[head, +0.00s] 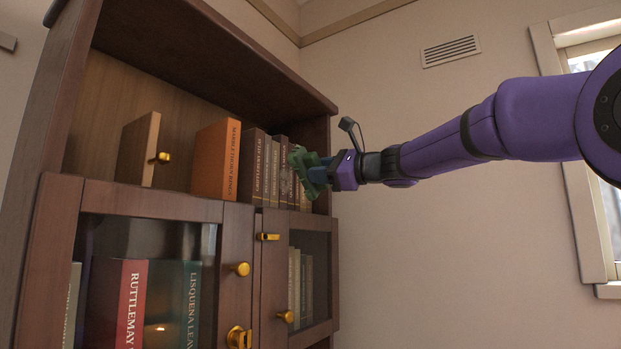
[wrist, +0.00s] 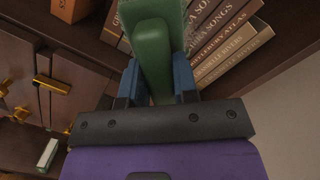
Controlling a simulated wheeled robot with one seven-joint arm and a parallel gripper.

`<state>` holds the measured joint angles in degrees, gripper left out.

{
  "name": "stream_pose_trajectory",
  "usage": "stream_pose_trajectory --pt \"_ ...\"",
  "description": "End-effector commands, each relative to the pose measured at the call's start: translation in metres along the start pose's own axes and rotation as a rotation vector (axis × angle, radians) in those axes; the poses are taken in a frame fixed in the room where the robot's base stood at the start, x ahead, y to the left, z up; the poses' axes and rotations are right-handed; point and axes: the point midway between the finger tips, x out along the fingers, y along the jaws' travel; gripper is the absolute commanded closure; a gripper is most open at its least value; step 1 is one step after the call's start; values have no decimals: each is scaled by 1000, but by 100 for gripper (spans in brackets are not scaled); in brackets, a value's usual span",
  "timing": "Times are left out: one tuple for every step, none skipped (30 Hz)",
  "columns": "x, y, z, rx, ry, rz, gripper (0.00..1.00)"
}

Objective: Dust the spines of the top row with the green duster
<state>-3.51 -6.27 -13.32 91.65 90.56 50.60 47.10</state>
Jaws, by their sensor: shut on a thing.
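My gripper (head: 326,172) is at the right end of the top shelf, shut on the green duster (head: 305,165). The duster's head is in front of the rightmost spines and hides part of them; I cannot tell whether it touches them. In the wrist view the green duster (wrist: 150,45) stands between the two blue fingers of the gripper (wrist: 157,82). The top row holds a thick orange book (head: 214,160) and several brown books (head: 262,165) to its right. Some of these spines show beside the duster in the wrist view (wrist: 225,35).
A wooden panel with a gold knob (head: 138,150) stands on the top shelf, left of the books. Below are glass-fronted cabinet doors with gold knobs (head: 241,269) and more books behind the glass, one red (head: 130,300).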

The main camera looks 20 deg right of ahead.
Motion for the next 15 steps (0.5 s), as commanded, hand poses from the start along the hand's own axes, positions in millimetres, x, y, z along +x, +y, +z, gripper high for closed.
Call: stream_pose_trajectory --pt "0 0 1 -1 -5 -6 92" --pt "0 0 1 -2 -6 -8 92" --pt "1 -1 1 -3 -7 -9 92" --pt "2 0 0 -3 -8 -9 92" --pt "3 0 0 -3 -8 -9 92" --pt "5 0 0 -3 -7 -8 92" --pt "6 0 0 -2 -7 -8 92" --pt "8 0 -1 -2 -7 -7 92" --pt "10 0 -1 -2 -7 -6 92" --pt "12 0 -2 -2 -7 -6 92" --pt "15 0 -2 -2 -7 -6 92" --pt "18 0 -2 -3 -8 -6 92" --pt "20 0 -2 -3 -8 -6 92" --pt "23 0 -2 -3 -8 -6 92" --pt "27 0 -3 -2 -7 -6 92"
